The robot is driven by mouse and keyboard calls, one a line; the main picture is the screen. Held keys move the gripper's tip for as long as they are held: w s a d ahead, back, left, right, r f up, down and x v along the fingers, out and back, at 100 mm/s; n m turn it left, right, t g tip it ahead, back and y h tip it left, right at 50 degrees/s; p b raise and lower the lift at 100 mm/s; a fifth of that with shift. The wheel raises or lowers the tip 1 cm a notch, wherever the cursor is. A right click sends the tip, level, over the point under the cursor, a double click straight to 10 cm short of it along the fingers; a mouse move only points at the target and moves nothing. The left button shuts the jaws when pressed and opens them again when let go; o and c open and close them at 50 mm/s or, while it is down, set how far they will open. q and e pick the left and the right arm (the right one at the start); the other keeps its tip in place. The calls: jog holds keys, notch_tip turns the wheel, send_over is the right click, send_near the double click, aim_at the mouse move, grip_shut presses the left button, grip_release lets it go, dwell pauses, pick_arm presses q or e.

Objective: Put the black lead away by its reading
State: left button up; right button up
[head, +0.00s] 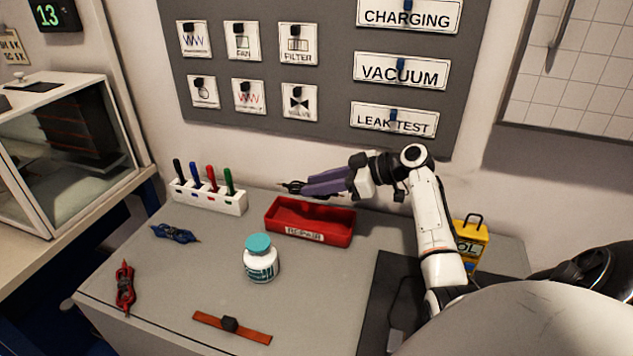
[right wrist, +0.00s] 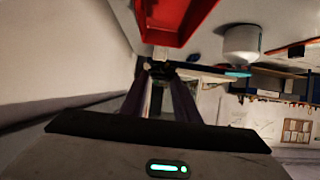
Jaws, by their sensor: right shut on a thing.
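My right gripper (head: 302,188) reaches in from the right with purple fingers, shut on a small black thing that looks like the black lead (head: 290,187). In the right wrist view the fingers (right wrist: 163,76) close on a dark thing (right wrist: 160,70), with the red tray (right wrist: 185,14) beyond. A blue lead (head: 175,233) and a red lead (head: 125,288) lie on the table's left side. My left gripper is not in view.
A white rack (head: 208,203) holds several coloured pens left of the tray. A white bottle with a teal cap (head: 260,260) stands in front of it. A brown strip with a black knob (head: 250,334) lies near the front. A yellow box (head: 472,240) stands at the right.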

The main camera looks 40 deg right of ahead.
jog(key=shift+f+b, duration=2.35)
jog(key=shift+f, duration=1.45)
jog(key=o, duration=1.7)
jog(key=shift+r+p, duration=2.75)
jog(key=shift+r, duration=1.3)
jog(key=shift+f, duration=0.1)
